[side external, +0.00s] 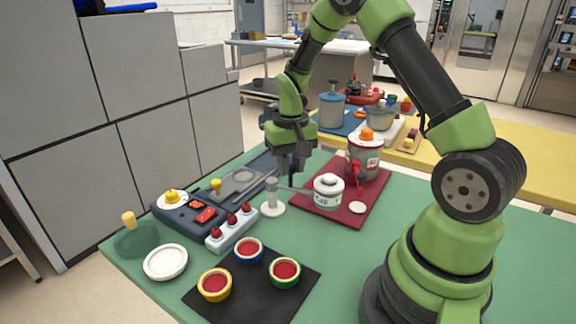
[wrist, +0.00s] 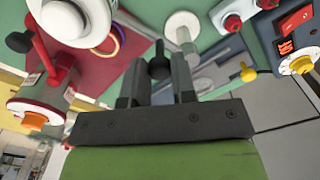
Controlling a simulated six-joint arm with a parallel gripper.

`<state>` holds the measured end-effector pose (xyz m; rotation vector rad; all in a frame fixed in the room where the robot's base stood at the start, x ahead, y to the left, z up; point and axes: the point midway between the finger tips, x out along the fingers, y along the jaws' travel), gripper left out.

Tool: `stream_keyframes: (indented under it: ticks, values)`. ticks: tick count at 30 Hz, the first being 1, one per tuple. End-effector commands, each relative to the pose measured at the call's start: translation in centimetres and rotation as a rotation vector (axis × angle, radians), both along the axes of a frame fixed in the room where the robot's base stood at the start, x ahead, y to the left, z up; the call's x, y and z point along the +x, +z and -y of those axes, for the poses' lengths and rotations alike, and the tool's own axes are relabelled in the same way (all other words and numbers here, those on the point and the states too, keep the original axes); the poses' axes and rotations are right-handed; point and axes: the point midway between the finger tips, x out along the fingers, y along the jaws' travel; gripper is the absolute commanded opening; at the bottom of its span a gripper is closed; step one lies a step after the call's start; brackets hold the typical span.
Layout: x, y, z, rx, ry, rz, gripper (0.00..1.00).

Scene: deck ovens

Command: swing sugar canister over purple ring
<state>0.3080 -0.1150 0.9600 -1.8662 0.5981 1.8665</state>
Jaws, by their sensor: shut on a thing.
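The sugar canister (side external: 328,192) is white with a grey label band and a round lid knob. It sits at the end of a thin arm from a pale post (side external: 272,196), above the red mat (side external: 312,208). In the wrist view the canister (wrist: 72,18) is at the upper left. The purple ring (wrist: 119,38) shows just beside it on the mat, with a tan ring or edge near it; part may be hidden. I cannot make out the ring in the side view. My gripper (wrist: 157,82) is shut on a dark upright peg (wrist: 158,62) between post and canister.
A grey and red pot (side external: 363,158) stands behind the canister, and a pale disc (side external: 357,207) lies right of it. A white block with red knobs (side external: 232,228) and a dark control panel (side external: 187,214) are left. Three coloured cups (side external: 248,250) stand in front.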

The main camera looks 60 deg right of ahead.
Motion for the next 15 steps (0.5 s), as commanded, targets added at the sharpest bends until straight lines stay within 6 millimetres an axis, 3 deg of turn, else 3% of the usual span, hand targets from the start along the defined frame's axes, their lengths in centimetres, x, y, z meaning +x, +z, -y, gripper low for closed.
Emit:
stream_keyframes:
  ticks: [15]
  values:
    - [0.8, 0.1, 1.9, -0.001, 0.445, 0.001, 0.0]
